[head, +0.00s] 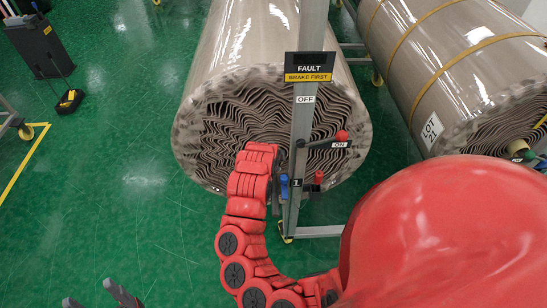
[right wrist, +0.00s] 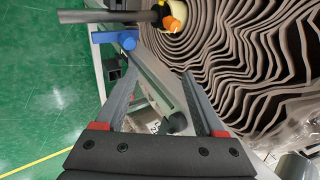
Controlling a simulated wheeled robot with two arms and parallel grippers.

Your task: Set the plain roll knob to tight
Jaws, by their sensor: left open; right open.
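The plain roll (head: 245,45), wrapped in clear film without straps, lies at the centre of the head view. A grey post (head: 302,125) stands before its end, with OFF and ON labels, a red-ball lever (head: 341,136) near ON, a small red knob (head: 318,177) and a blue part (head: 284,186). I cannot tell which part is the roll's knob. My right gripper (right wrist: 160,72) is open beside the post; a grey bar with a dark round end (right wrist: 176,123) shows between its fingers. The blue part (right wrist: 115,39) is beyond. My left gripper (head: 95,296) is open and empty, low at left.
A strapped roll (head: 440,55) with a LOT 21 label lies at the right. A FAULT, BRAKE FIRST sign (head: 309,67) is on the post. A dark case (head: 38,45) stands at upper left. The green floor (head: 100,190) at left is mostly clear.

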